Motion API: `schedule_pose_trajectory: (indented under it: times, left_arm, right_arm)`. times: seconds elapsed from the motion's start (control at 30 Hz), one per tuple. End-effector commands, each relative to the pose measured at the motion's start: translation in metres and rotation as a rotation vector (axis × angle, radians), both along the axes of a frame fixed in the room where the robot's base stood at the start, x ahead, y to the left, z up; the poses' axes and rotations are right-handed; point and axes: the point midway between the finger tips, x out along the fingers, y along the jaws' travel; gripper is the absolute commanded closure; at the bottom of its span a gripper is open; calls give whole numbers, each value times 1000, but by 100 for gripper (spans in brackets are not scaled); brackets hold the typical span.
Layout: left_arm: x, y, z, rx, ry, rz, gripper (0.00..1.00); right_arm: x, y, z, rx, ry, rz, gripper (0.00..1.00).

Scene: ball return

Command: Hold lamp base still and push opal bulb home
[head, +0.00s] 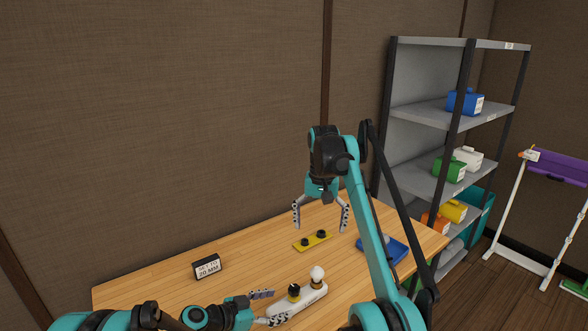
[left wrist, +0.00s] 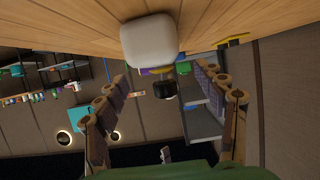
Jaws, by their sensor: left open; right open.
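The white lamp base (head: 309,296) lies on the wooden table near the front, with lettering along its side. The round white opal bulb (head: 317,273) stands upright at its far right end; how deep it sits I cannot tell. A dark fitting (head: 294,291) is on the base's left part. My left gripper (head: 276,306) is open at the base's left end, its fingers to either side of that end. In the left wrist view a white rounded block (left wrist: 148,41), apparently the base's end, shows beyond the open fingers. My right gripper (head: 320,228) is open and empty, above the table's back part.
A yellow plate (head: 312,242) with black knobs lies below my right gripper. A blue tray (head: 394,250) is at the right, partly behind my right arm. A black sign (head: 207,267) stands at the left. Grey shelves (head: 430,112) stand behind. The table's left middle is clear.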

Motion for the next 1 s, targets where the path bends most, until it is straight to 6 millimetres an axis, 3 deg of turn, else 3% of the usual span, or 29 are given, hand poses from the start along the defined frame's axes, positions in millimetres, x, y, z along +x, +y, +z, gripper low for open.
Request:
schedule_pose_trajectory:
  times: [0.27, 0.4, 0.77, 1.0]
  left_arm:
    - [-1, 2, 1, 0, 0, 0, 30]
    - [-1, 2, 1, 0, 0, 0, 6]
    - [-3, 4, 2, -1, 1, 0, 6]
    - [-24, 34, 17, -1, 1, 5, 6]
  right_arm:
    - [0, 0, 0, 0, 0, 0, 7]
    - [0, 0, 0, 0, 0, 0, 7]
    - [0, 0, 0, 0, 0, 0, 7]
    - [0, 0, 0, 0, 0, 0, 7]
